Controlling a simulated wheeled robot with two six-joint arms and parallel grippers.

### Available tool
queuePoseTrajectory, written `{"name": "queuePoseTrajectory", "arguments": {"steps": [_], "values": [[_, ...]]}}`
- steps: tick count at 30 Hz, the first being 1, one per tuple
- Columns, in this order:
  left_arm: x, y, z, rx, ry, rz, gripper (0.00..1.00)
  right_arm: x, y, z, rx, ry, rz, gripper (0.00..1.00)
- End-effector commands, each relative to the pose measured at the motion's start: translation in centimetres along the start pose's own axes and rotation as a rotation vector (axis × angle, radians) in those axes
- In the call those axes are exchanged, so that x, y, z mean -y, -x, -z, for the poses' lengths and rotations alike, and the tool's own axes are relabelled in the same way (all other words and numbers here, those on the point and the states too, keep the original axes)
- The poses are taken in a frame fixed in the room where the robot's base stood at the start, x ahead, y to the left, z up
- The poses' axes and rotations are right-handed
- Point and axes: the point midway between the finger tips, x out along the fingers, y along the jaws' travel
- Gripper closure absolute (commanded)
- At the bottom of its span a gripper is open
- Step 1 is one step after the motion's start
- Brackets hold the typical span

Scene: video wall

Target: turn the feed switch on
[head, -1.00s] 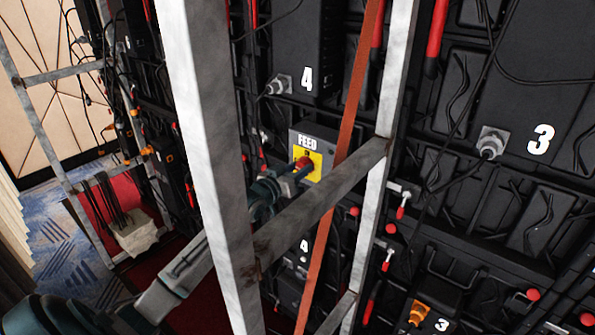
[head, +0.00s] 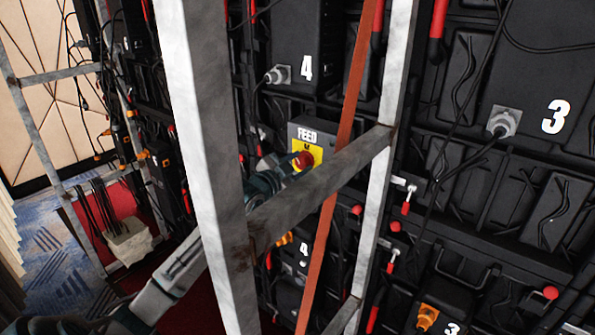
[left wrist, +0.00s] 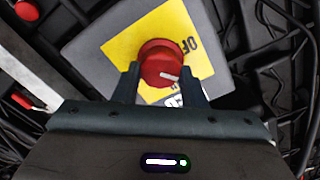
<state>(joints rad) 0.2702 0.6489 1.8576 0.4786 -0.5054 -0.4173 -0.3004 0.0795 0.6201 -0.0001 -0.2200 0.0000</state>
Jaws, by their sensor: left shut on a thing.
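The feed switch is a grey box (head: 305,132) marked FEED, with a yellow plate (head: 312,148) and a red round knob (head: 303,160). It sits on the black wall, behind a grey metal frame. My left gripper (head: 290,163) reaches it through the frame. In the left wrist view the red knob (left wrist: 160,60) is between the two dark fingers of my left gripper (left wrist: 160,84), which are shut on it. The FEED lettering is mostly hidden. My right gripper is not in view.
The frame's thick grey upright (head: 205,150) and slanted crossbar (head: 320,185) stand close to my left arm. An orange-brown strap (head: 345,120) runs down beside the switch. Black panels with cables and a grey connector (head: 503,122) fill the right side.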

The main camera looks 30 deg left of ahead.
Motion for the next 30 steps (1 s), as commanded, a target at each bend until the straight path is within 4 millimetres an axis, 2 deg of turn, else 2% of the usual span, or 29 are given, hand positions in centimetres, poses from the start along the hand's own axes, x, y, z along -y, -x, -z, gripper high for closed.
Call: {"name": "queuePoseTrajectory", "arguments": {"steps": [3, 15, 24, 30], "values": [[-0.2, 0.0, -0.2, -0.001, -0.11, 0.001, 0.85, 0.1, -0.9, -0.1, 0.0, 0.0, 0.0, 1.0], [-0.3, 0.0, -0.1, -0.001, -0.46, 0.001, 0.85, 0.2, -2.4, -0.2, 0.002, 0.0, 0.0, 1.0], [-0.3, 0.0, -0.1, 0.0, -0.626, 0.0, 0.85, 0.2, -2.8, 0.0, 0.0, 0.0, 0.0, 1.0], [-0.3, 0.0, -0.1, 0.0, -0.677, -0.001, 0.85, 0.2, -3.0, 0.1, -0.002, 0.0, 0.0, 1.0]]}}
